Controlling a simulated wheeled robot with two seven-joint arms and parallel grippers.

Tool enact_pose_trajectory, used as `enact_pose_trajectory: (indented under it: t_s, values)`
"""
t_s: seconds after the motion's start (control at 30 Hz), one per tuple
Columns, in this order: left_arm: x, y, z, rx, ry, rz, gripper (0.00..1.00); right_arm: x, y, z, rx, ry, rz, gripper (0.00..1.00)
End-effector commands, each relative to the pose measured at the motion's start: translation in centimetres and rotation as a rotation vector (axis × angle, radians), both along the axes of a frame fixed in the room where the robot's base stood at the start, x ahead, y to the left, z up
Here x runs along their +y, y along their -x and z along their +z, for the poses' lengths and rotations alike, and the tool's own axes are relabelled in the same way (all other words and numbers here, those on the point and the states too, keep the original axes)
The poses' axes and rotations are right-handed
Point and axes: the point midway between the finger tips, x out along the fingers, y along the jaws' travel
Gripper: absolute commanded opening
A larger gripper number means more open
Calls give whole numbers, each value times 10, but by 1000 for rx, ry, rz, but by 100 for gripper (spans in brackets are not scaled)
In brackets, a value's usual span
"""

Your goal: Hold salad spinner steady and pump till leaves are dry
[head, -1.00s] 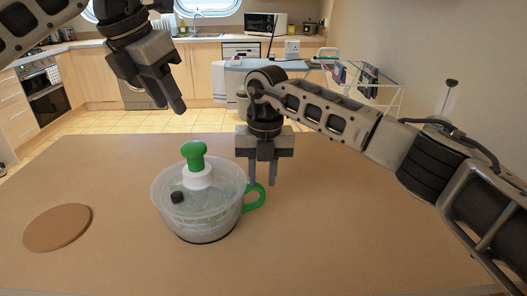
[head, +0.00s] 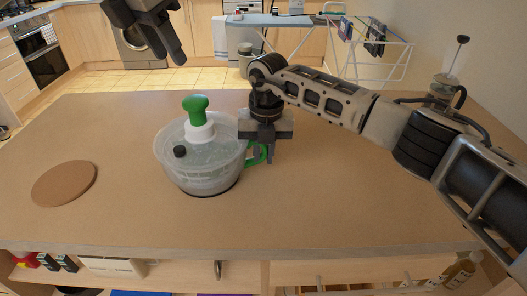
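The salad spinner (head: 203,182) stands upright on the brown table. It has a clear bowl and lid, a green pump knob (head: 196,103) on a white collar, a small black button on the lid, and a green side handle (head: 254,160) at its right. Leaves inside cannot be made out. My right gripper (head: 263,157) points down at the side handle, its fingers overlapping the handle in view; whether they press on it is unclear. My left gripper (head: 165,57) is open and empty, above and behind the knob, partly cut by the top edge.
A round brown board (head: 64,184) lies on the table (head: 330,215) at the left. The table's front edge shows, with open shelves and bottles (head: 458,272) below. Much of the tabletop is clear. A drying rack (head: 370,45) stands beyond.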

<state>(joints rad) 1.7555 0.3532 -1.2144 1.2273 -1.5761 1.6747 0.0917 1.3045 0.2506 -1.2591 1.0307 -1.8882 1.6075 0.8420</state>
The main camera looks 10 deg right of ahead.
Motion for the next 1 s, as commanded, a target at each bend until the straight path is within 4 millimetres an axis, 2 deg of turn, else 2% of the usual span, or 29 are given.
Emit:
enact_pose_trajectory:
  t_s: [0.03, 0.1, 0.13, 0.27, 0.37, 0.7, 1.0]
  values:
    - [0, 0, 0, 0, 0, -1, 22, 0, 0, 0, 0, -1, 0, 0]
    - [0, 0, 0, -6, -6, -17, 3, 0, 0, 0, 0, -1, 0, 0]
    - [-1, 0, 0, -10, -11, -32, 0, 0, 0, 1, 0, -1, 0, 0]
    - [-3, -2, 0, -57, -60, -177, 0, 0, 0, 1, 0, -1, 0, 0]
    - [-6, -4, 0, -117, -129, -371, 0, 0, 0, 1, 0, -1, 0, 0]
    - [-16, -12, -2, -319, -427, -1179, 0, 0, 0, 1, 0, -1, 0, 0]
    - [-25, -20, -2, -430, -696, -1886, 0, 0, 0, 1, 0, -1, 0, 0]
